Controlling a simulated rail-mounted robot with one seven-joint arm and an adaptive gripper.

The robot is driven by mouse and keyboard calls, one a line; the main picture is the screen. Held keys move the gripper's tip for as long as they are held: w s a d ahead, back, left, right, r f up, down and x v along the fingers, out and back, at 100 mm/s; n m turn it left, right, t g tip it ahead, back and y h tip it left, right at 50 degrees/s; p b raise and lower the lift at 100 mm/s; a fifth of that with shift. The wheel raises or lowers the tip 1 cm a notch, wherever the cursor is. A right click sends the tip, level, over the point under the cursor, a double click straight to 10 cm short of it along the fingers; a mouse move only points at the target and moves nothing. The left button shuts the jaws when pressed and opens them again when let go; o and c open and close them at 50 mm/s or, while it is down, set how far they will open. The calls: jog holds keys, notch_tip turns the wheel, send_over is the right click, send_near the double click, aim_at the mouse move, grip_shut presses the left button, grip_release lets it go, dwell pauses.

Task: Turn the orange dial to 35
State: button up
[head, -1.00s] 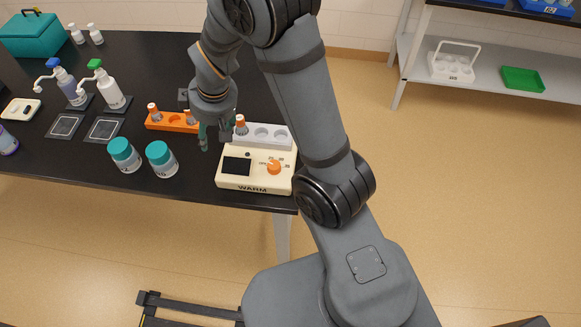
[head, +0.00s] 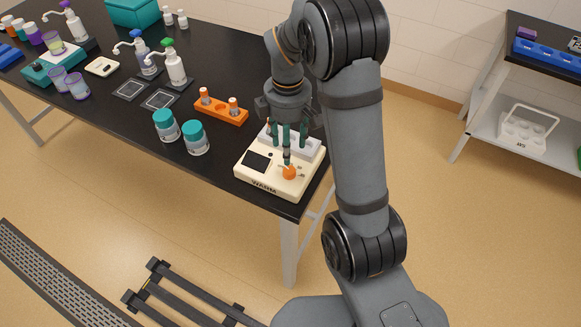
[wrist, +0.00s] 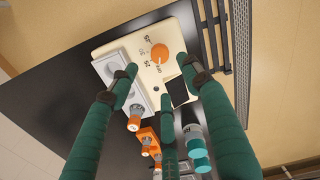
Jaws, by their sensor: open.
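The orange dial (head: 289,173) is on the cream WARM unit (head: 262,187), near the table's right end. In the wrist view the dial (wrist: 159,52) is near the top centre. A pale mark shows near its lower edge, with small printed labels around it too small to read surely. My gripper (head: 288,148) is open and empty, its green fingers pointing down above the unit, close to the dial. In the wrist view my gripper (wrist: 160,72) has a finger on each side, with the dial between and beyond the tips. I see no clear contact.
An orange rack (head: 222,112) with vials and two teal-lidded jars (head: 196,138) stand to the left. The black table (head: 215,170) ends just right of the unit.

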aim_at(289, 169)
notch_tip(289, 169, down, 10)
jog(key=shift+d+r+p, duration=0.1)
jog(key=shift+r+p, duration=0.1)
jog(key=shift+p, duration=0.15)
jog(key=shift+s, duration=0.1)
jog(key=c, duration=0.3)
jog(key=c, duration=0.8)
jog(key=shift+c, duration=0.2)
